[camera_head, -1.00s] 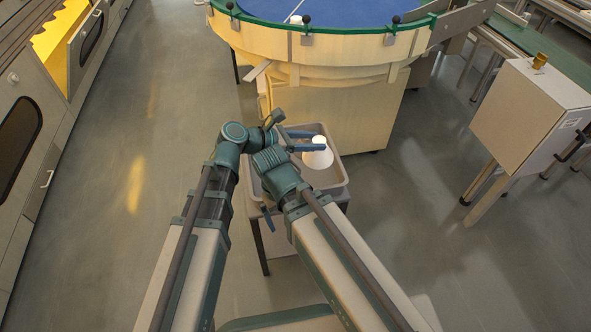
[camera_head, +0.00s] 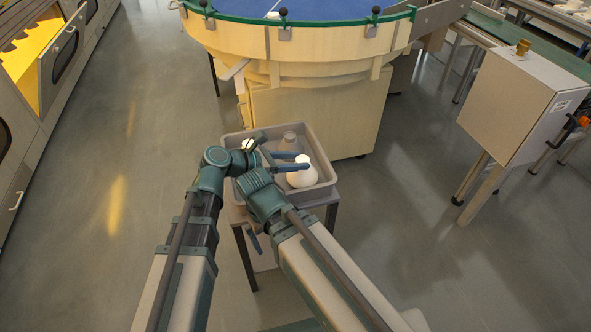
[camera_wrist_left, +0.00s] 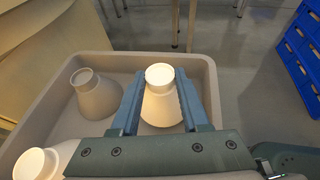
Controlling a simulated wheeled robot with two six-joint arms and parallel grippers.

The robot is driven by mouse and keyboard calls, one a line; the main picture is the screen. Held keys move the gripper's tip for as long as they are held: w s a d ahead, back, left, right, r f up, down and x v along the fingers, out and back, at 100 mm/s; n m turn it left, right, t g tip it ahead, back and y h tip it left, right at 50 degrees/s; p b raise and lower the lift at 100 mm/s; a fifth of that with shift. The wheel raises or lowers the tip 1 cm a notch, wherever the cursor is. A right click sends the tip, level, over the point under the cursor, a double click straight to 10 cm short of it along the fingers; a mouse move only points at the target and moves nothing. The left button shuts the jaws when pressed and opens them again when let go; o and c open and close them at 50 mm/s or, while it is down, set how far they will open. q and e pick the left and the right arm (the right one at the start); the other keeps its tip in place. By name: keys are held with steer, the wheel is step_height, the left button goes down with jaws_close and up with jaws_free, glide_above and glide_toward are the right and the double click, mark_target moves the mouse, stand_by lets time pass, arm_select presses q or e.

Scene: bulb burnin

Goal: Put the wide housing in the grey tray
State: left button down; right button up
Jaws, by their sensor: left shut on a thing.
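The grey tray (camera_head: 327,190) stands on a small dark-legged stand below the round table. My left gripper (camera_head: 306,160) is over the tray, shut on a white flared housing (camera_head: 301,178). In the left wrist view the housing (camera_wrist_left: 161,105) is upright between the blue fingers (camera_wrist_left: 157,92), its pale round neck up. I cannot tell whether its base touches the tray floor. A second flared housing (camera_wrist_left: 95,97), greyer, stands in the tray to its left. A third white piece (camera_wrist_left: 35,164) is partly cut off at lower left. My right gripper (camera_head: 253,239) is mostly hidden behind its own arm.
The round table (camera_head: 300,40) with blue top and green rim is just beyond the tray. A pale box on legs (camera_head: 520,105) stands at right. Grey cabinets (camera_head: 30,150) line the left. Blue crates (camera_wrist_left: 302,45) show in the left wrist view. Open floor lies both sides.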

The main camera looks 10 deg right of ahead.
arm_select(q)
steer(key=shift+f, duration=0.75)
arm_select(e)
steer(key=shift+f, duration=0.7)
arm_select(q)
steer(key=shift+b, duration=0.3)
steer(key=shift+f, duration=0.2)
steer(key=shift+c, duration=2)
jaws_free()
arm_select(e)
steer(key=shift+f, duration=0.15)
arm_select(q)
steer(key=shift+r, duration=0.15)
steer(key=shift+a+r, duration=0.1)
steer(key=shift+r, duration=0.15)
steer(key=p+v, duration=0.4)
steer(key=v, duration=0.7)
steer(key=shift+s+a+p, duration=0.15)
steer(key=shift+a+p, duration=0.2)
arm_select(e)
steer(key=shift+r, duration=2.45)
